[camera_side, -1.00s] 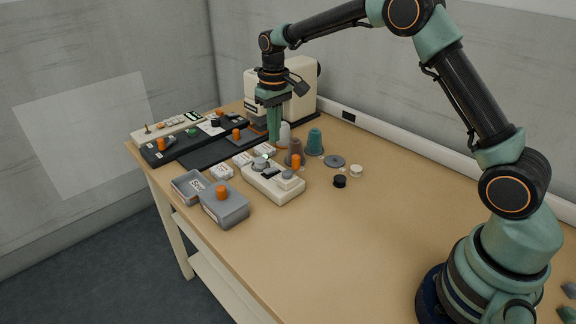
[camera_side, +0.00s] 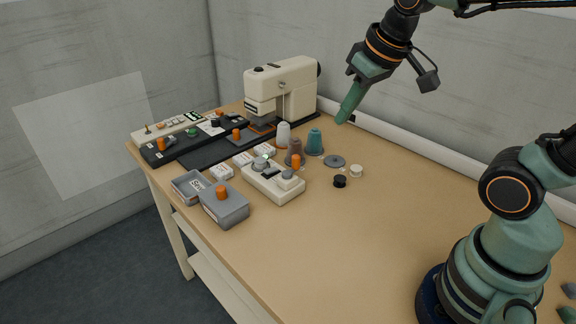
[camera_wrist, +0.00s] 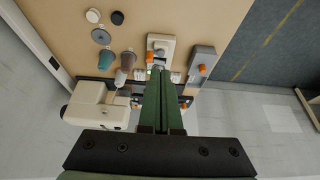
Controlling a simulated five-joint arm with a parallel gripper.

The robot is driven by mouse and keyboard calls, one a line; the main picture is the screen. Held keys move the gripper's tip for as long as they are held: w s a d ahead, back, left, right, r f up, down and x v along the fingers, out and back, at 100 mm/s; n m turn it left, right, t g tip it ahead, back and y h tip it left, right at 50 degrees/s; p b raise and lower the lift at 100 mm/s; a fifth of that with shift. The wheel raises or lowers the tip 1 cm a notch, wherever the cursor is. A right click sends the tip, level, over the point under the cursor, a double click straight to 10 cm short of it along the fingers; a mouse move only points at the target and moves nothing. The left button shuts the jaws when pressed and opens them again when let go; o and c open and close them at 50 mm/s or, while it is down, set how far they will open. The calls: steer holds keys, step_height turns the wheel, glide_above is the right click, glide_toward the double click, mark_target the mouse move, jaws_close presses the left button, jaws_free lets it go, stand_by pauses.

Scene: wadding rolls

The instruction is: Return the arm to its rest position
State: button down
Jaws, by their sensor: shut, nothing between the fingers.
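My gripper (camera_side: 342,120) is raised in the air above the back part of the table (camera_side: 330,235), to the right of the sewing machine (camera_side: 283,88). Its green fingers are shut with nothing between them, and they point down and to the left. In the wrist view the closed fingers of my gripper (camera_wrist: 161,78) lie side by side over the middle of the picture. No object touches the gripper. The upper part of my arm runs out of the top right of the side view.
Thread cones, a teal one (camera_side: 314,142) and a brown one (camera_side: 295,147), stand near the machine. A cream box with a lever (camera_side: 272,183) and a grey box with an orange knob (camera_side: 226,207) stand toward the front. The table's right half is mostly clear. A wall is behind.

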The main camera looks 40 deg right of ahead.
steer(key=s, duration=0.1)
steer(key=s+f, duration=0.1)
steer(key=s, duration=0.1)
steer(key=shift+s+f+t, duration=0.15)
steer(key=shift+f+t, duration=0.05)
steer(key=shift+t, duration=0.2)
